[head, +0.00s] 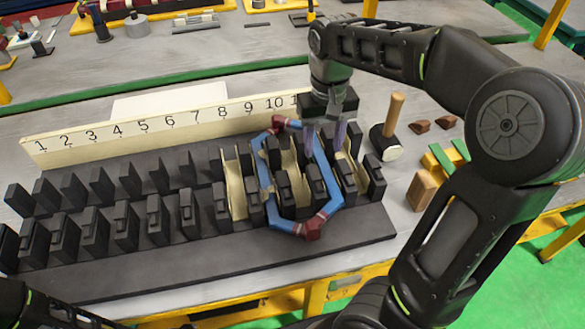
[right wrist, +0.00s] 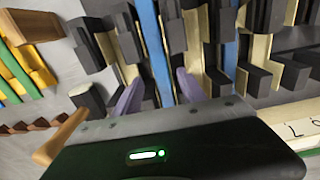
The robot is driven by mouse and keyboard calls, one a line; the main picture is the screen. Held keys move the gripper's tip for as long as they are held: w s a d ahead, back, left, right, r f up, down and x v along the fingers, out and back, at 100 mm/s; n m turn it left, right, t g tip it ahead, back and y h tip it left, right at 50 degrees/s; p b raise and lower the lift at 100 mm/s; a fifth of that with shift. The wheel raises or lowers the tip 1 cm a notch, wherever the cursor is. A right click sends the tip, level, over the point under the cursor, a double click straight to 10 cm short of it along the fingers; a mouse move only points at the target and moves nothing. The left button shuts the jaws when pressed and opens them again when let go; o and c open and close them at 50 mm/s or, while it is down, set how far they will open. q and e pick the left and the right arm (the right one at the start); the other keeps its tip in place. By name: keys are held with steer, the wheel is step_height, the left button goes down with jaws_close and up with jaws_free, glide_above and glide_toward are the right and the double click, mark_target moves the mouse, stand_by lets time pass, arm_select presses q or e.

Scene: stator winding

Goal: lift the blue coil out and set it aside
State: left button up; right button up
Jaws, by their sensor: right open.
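The blue coil (head: 328,186) is a long loop with dark red ends. It lies in the black slotted stator block (head: 350,228), its two long sides running between rows of black teeth near the number 10. My right gripper (head: 325,141) is over the coil's far right part, pointing down. In the right wrist view its two purple fingers (right wrist: 160,78) are apart, with one blue side of the coil (right wrist: 154,45) between them; I cannot tell whether they touch it. The coil's other side lies farther right there. My left gripper is not in view.
A cream numbered strip (head: 130,128) stands behind the block. Cream liners (head: 234,190) line some slots. A mallet (head: 388,140) and small wooden pieces (head: 420,126) lie right of the block.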

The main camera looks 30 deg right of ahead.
mark_target(321, 158)
steer(key=shift+a+f, duration=0.1)
steer(key=shift+f, duration=1.85)
jaws_close()
